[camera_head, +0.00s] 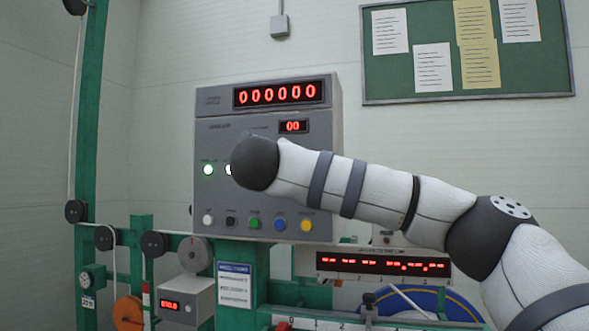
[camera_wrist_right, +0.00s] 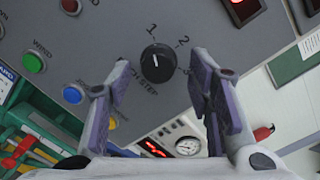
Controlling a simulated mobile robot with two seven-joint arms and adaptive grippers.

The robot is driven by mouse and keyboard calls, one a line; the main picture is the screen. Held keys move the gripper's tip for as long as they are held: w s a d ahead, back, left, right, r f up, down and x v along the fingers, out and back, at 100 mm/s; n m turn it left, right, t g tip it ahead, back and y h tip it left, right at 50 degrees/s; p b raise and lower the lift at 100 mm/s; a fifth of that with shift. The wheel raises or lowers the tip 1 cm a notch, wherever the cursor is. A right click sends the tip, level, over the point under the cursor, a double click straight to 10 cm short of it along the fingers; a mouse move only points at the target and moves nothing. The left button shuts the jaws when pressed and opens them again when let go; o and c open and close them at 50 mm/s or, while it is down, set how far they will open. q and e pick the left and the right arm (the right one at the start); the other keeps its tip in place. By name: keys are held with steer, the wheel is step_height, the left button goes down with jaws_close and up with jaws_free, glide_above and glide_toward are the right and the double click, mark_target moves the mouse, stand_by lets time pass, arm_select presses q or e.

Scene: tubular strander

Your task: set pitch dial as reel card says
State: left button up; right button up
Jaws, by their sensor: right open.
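The pitch dial (camera_wrist_right: 157,62) is a round black knob on the grey panel, in the right wrist view. The numbers 1, 2 and 3 are printed around it, with the lettering "STEP" below. Its short white mark points up in the picture, roughly toward the 1. My right gripper (camera_wrist_right: 159,76) is open and empty, its two fingers on either side of the dial in the picture; I cannot tell whether they touch it. In the head view my right arm hides the dial. A blue-headed white card (camera_head: 234,285) hangs below the panel, its text too small to read. My left gripper is not in view.
The control panel (camera_head: 215,107) has a red display reading 000000, a smaller one reading 00, and a lit green lamp (camera_head: 208,169). Several coloured buttons line its lower edge, including a green one (camera_wrist_right: 34,63). A green board (camera_head: 397,78) with papers hangs behind. Green frame posts stand left.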

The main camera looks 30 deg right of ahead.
steer(key=shift+w+d, duration=0.25)
steer(key=shift+w, duration=0.1)
jaws_close()
